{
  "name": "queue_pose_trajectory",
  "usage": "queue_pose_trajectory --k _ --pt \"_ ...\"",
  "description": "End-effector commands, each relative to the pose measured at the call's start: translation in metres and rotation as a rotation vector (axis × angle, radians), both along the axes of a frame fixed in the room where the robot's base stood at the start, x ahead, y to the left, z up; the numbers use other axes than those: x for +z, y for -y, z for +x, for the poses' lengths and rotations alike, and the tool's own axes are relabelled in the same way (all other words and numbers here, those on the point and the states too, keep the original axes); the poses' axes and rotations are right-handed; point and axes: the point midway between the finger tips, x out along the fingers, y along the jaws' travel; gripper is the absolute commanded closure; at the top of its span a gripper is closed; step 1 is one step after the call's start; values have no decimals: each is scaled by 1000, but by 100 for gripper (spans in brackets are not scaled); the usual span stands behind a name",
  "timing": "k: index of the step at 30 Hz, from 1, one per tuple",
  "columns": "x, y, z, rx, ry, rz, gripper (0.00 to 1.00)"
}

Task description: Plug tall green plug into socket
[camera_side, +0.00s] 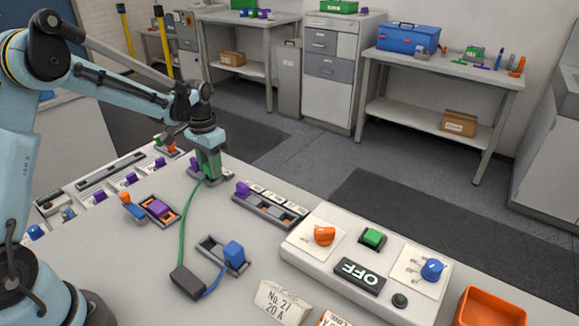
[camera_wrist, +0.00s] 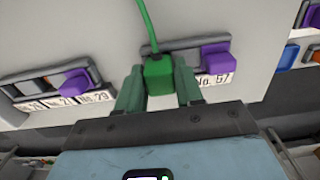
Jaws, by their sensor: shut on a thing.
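My gripper (camera_side: 208,172) is pointed down over the far part of the bench. In the wrist view its two fingers stand on either side of the green plug (camera_wrist: 158,76) and are shut on it. A green cable (camera_side: 184,228) runs from the plug to a black box on the bench. A socket strip (camera_side: 226,176) lies directly under my gripper; in the wrist view it carries a purple plug (camera_wrist: 216,58) and a label reading No. 57, right of the green plug. The green plug's underside is hidden, so I cannot tell whether it is seated or just above the strip.
A strip with a purple plug (camera_side: 242,189) lies to the right. Another strip with a blue plug (camera_side: 234,252) lies nearer, beside the black box (camera_side: 187,283). A control panel (camera_side: 330,262) with knobs and an orange tray (camera_side: 490,308) stand at the right.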

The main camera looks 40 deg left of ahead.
Motion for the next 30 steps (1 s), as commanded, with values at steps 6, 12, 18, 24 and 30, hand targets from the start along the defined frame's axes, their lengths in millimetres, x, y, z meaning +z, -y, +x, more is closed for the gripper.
queue_pose_trajectory --k 6,12,18,24,30 --pt "-1 0 0 0 0 0 40" --pt "-1 0 0 0 0 0 34" --pt "3 0 0 0 0 0 34" --pt "31 0 0 0 0 0 34" --pt "71 0 0 0 0 0 34"
